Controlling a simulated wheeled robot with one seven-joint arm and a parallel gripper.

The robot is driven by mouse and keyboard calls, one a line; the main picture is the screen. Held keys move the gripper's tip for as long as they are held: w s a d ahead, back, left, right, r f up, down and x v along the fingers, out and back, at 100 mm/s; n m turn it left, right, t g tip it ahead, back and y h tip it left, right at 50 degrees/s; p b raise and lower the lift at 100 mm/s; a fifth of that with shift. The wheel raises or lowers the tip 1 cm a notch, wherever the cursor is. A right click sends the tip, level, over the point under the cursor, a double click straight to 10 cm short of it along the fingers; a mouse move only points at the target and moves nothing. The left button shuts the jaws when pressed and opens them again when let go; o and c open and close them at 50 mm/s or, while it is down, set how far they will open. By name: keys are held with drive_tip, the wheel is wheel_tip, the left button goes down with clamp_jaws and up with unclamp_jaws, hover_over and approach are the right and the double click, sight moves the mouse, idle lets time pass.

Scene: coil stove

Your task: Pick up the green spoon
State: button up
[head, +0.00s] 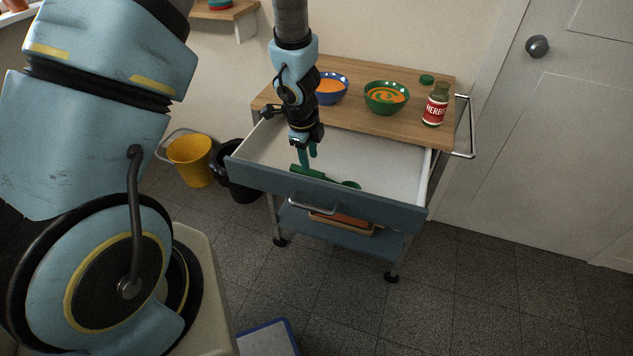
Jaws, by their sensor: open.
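The green spoon (350,185) lies in the open white drawer (375,160), close to its front wall. Its bowl end points right and its thick handle (308,172) points left. The front wall hides part of it. My gripper (308,158) points down into the drawer, just above the handle end of the spoon. Its blue fingers are open. I cannot tell whether they touch the handle.
Yellow (190,160) and black (240,188) buckets stand left. Floor to the right is clear.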

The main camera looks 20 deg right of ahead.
sight(311, 171)
drive_tip(key=f+b, duration=0.1)
drive_tip(key=f, duration=0.1)
drive_tip(key=f+b, duration=0.1)
drive_tip(key=f, duration=0.1)
drive_tip(key=w+f+b, duration=0.1)
drive_tip(key=f, duration=0.1)
drive_tip(key=shift+d, duration=0.4)
drive_tip(key=shift+r, duration=0.1)
clamp_jaws()
idle(0.9)
